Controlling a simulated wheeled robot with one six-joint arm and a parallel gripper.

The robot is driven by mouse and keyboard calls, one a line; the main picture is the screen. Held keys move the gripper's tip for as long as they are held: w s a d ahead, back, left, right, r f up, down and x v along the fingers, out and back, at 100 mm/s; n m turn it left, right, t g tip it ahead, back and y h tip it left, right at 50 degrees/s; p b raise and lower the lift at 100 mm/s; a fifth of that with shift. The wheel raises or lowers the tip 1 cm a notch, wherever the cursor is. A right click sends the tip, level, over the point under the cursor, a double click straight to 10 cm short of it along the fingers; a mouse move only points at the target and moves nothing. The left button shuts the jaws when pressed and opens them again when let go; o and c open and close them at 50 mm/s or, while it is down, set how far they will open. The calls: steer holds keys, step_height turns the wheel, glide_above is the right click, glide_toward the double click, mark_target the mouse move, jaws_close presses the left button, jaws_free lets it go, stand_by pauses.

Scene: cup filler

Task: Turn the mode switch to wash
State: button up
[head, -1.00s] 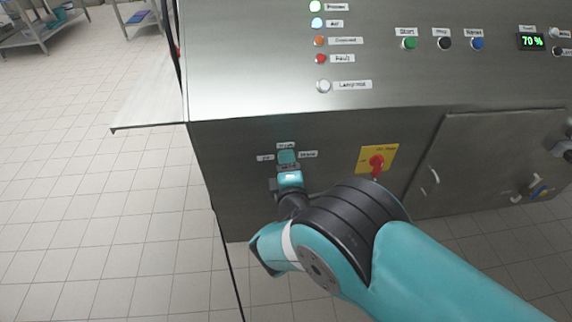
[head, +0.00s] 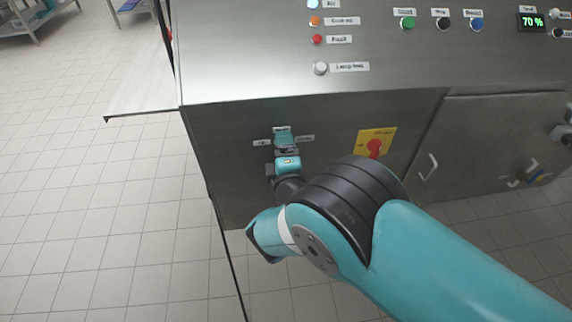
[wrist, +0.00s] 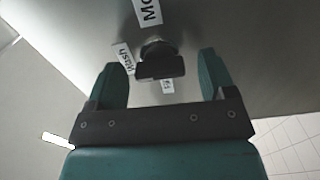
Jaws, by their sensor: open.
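The mode switch (wrist: 160,62) is a dark knob with a bar handle on a steel panel. In the wrist view a "Wash" label (wrist: 123,58) is left of it, a label starting "Mo" (wrist: 150,11) is above, and another label (wrist: 168,86) is partly hidden behind the handle. My gripper (wrist: 161,66) is open, one finger on each side of the handle, with a visible gap to both. In the head view my gripper (head: 284,139) covers the knob, with small labels around it. I cannot tell which position the switch points to.
A red rotary switch on a yellow plate (head: 376,143) is right of my gripper, close above my arm. Above are the sloped panel's lamps and buttons (head: 408,23). A metal shelf (head: 140,90) juts out at left.

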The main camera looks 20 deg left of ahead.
steer(key=p+v, duration=1.7)
steer(key=p, duration=0.6)
steer(key=shift+p, duration=0.35)
